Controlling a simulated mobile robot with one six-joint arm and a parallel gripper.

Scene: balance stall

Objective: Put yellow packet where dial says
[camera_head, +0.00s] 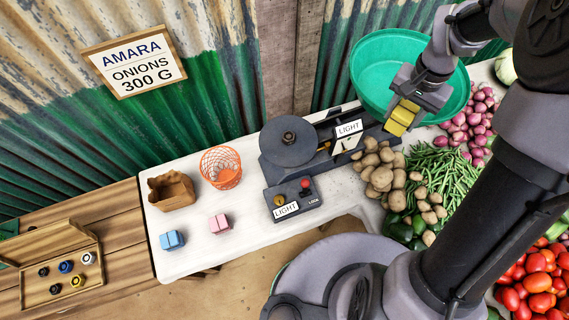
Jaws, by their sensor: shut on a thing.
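My gripper (410,100) is shut on the yellow packet (401,117). It holds the packet over the near side of the green pan (362,70); I cannot tell whether the packet touches the pan. The balance has a dark round plate with a weight (288,137) on its left side. The dial (346,144) in its middle bears a card reading LIGHT.
A blue packet (172,240) and a pink packet (219,224) lie on the white table (185,262). A brown basket (171,190) and an orange wire basket (221,168) stand behind them. Potatoes (382,177), beans and onions crowd the right. A sign (134,62) reads AMARA ONIONS 300 G.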

